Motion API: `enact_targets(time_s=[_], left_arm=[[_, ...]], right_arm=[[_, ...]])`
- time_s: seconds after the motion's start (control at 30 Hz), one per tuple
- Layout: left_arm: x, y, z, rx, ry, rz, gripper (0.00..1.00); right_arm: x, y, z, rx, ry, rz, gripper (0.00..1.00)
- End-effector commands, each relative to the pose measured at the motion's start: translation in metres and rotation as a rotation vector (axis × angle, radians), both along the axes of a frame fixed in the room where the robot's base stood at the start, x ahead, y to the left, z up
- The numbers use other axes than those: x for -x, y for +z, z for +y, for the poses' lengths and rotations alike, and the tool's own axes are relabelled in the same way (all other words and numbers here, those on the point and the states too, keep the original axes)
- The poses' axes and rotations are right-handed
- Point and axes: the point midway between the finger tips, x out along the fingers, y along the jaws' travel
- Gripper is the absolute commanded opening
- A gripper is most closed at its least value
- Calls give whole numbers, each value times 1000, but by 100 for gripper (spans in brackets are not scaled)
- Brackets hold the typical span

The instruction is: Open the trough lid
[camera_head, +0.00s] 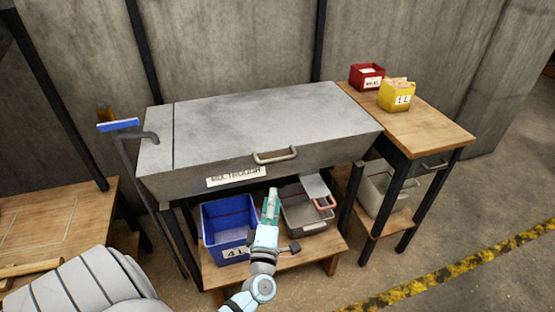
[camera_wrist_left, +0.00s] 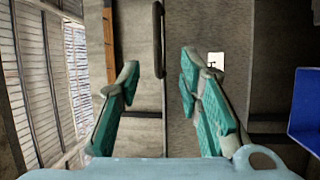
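The grey metal trough (camera_head: 190,182) has a flat grey lid (camera_head: 270,115) that lies closed on top. A pale bar handle (camera_head: 275,155) is at the front edge. My left gripper (camera_head: 271,192) is just below and in front of the handle, apart from it in the head view. In the left wrist view my left gripper (camera_wrist_left: 158,68) is open, with teal finger pads on either side. The handle (camera_wrist_left: 158,38) shows there as a dark bar lined up between the fingertips; its distance is hard to tell. My right gripper is not in view.
Below the trough, a shelf holds a blue bin (camera_head: 222,215) and a grey bin (camera_head: 296,222). A wooden side table (camera_head: 425,120) at right carries a red box (camera_head: 366,83) and a yellow box (camera_head: 396,103).

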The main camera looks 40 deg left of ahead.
Motion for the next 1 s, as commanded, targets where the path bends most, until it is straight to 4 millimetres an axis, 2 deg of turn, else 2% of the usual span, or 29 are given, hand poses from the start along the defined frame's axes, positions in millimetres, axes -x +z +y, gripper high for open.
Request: enact_targets(time_s=[0.03, 0.17, 0.4, 0.53, 0.7, 0.97, 1.0], left_arm=[[-3, 7, 4, 19, 10, -25, 33], [-23, 12, 17, 19, 11, -28, 33], [-81, 21, 52, 18, 7, -25, 33], [-104, 24, 66, 19, 8, -22, 33], [-118, 28, 75, 19, 7, -21, 33], [-119, 29, 76, 19, 7, -20, 33], [-119, 29, 76, 19, 7, -20, 27]], right_arm=[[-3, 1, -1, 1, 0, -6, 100], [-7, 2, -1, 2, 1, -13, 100], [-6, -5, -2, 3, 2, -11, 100], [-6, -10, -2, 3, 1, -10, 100], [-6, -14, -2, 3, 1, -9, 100], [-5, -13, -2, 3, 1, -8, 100], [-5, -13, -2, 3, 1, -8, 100]])
